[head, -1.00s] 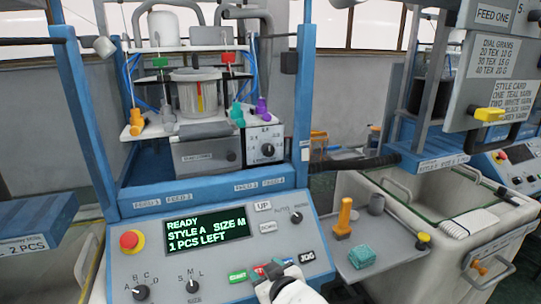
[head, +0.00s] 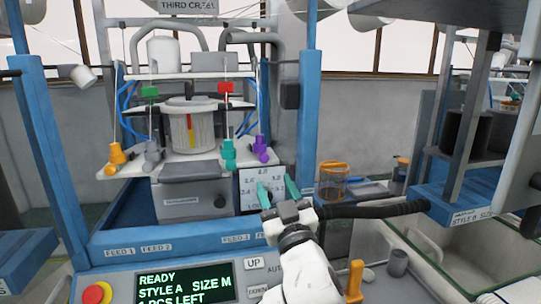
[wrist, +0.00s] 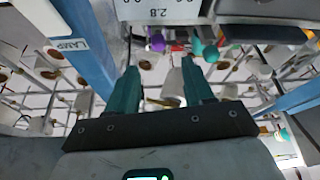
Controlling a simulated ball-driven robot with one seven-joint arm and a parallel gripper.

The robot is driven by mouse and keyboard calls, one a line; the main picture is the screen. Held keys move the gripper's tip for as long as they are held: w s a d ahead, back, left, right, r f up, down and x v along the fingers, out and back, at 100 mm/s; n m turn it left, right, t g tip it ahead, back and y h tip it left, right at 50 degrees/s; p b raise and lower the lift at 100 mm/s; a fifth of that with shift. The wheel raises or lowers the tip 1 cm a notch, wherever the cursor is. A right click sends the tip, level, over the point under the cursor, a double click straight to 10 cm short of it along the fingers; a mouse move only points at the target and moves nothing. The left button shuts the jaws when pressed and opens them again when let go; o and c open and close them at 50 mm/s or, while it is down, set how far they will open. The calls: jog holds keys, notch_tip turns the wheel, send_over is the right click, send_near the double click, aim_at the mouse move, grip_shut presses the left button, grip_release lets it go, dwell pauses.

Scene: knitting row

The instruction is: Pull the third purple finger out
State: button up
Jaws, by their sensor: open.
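The purple finger (head: 262,150) stands upright at the right end of the shelf on the machine under the third creel sign (head: 188,4). In the wrist view it shows as a small purple shape (wrist: 157,42) beyond the gap between my jaws. A teal finger (head: 228,155) is just left of it in the head view.
Orange (head: 117,157) and grey (head: 152,156) fingers stand further left on the shelf. A blue upright post (head: 308,110) rises right of the purple finger. A black bar (head: 375,210) extends right of my gripper. The control panel (head: 120,285) is below.

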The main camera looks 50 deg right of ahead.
aim_at(265, 160)
jog(key=p+x, duration=0.3)
jog(key=x, duration=0.7)
jog(key=shift+d, duration=0.1)
grip_shut()
dwell(0.4)
